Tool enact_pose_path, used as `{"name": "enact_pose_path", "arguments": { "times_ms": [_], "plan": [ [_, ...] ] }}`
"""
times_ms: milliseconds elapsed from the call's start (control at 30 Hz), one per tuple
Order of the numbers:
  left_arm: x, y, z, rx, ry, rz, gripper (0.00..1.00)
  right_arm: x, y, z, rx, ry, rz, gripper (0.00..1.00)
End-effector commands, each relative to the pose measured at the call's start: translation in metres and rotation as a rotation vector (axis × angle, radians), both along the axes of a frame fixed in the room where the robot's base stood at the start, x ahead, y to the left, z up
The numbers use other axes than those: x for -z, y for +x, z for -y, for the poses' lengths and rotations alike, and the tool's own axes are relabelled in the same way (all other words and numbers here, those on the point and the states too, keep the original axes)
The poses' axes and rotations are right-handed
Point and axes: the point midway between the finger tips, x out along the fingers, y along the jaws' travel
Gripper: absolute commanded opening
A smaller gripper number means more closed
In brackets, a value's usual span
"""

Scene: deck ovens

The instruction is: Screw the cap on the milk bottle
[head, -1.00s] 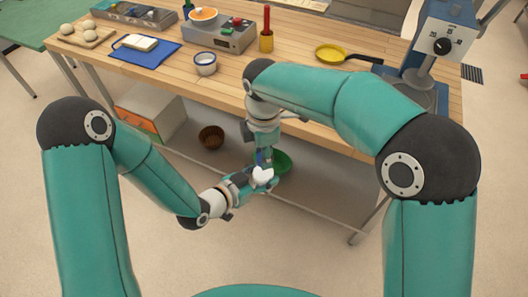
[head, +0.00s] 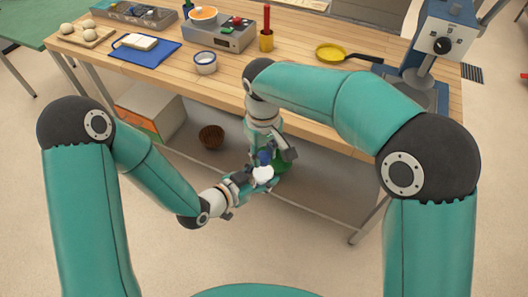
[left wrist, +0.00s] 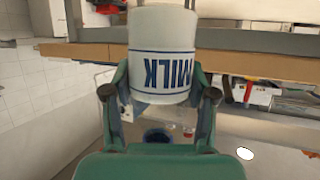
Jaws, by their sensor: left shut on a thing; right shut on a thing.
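The white milk bottle (head: 263,174) is in front of the table, held by my left gripper (head: 252,180). In the left wrist view the bottle (left wrist: 162,55) is between the two fingers, its MILK lettering upside down in the picture. My right gripper (head: 268,153) points down from above and is shut on the blue cap (head: 264,159), which is at the bottle's top. The fingers partly hide the cap, and I cannot tell how far it is seated. A dark blue round shape (left wrist: 157,135) shows below the bottle in the left wrist view; I cannot tell what it is.
The wooden table (head: 330,92) stands behind my grippers. On it are a blue-rimmed cup (head: 205,63), a yellow pan (head: 332,52) and a blue cloth (head: 137,50). A brown bowl (head: 211,137) and a green bowl (head: 284,163) are on the lower shelf.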

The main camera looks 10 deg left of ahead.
Motion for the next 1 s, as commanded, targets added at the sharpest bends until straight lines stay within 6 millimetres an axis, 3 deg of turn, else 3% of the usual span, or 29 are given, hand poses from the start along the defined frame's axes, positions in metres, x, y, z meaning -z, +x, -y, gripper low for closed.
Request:
{"name": "enact_pose_path", "arguments": {
  "times_ms": [200, 400, 533, 567, 700, 733, 1000],
  "plan": [
    [-0.0003, -0.0004, 0.0006, 0.003, 0.0, 0.001, 0.0, 0.0001, 0.0006, -0.0004, 0.48, 0.0, 0.002, 0.0],
    [-0.0002, -0.0005, 0.0005, 0.003, 0.0, 0.001, 0.0, 0.0003, 0.0007, -0.0004, 0.848, 0.001, 0.001, 0.0],
    [-0.0002, -0.0005, 0.0006, 0.003, 0.0, 0.001, 0.0, 0.0002, 0.0008, -0.0004, 0.832, 0.001, 0.001, 0.0],
    [-0.0002, -0.0005, 0.0006, 0.003, 0.0, 0.001, 0.0, 0.0002, 0.0008, -0.0004, 0.832, 0.001, 0.001, 0.35],
    [-0.0003, -0.0004, 0.0006, 0.003, 0.0, 0.001, 0.0, 0.0002, 0.0007, -0.0003, 0.831, 0.001, 0.001, 0.58],
    [-0.0003, -0.0004, 0.0005, 0.003, 0.0, 0.001, 0.0, 0.0003, 0.0007, -0.0003, 0.831, 0.0, 0.001, 0.63],
    [-0.0004, 0.0, 0.0003, 0.001, 0.0, 0.001, 0.0, 0.0003, 0.0004, -0.0002, 0.83, -0.001, 0.001, 0.63]
  ]
}}
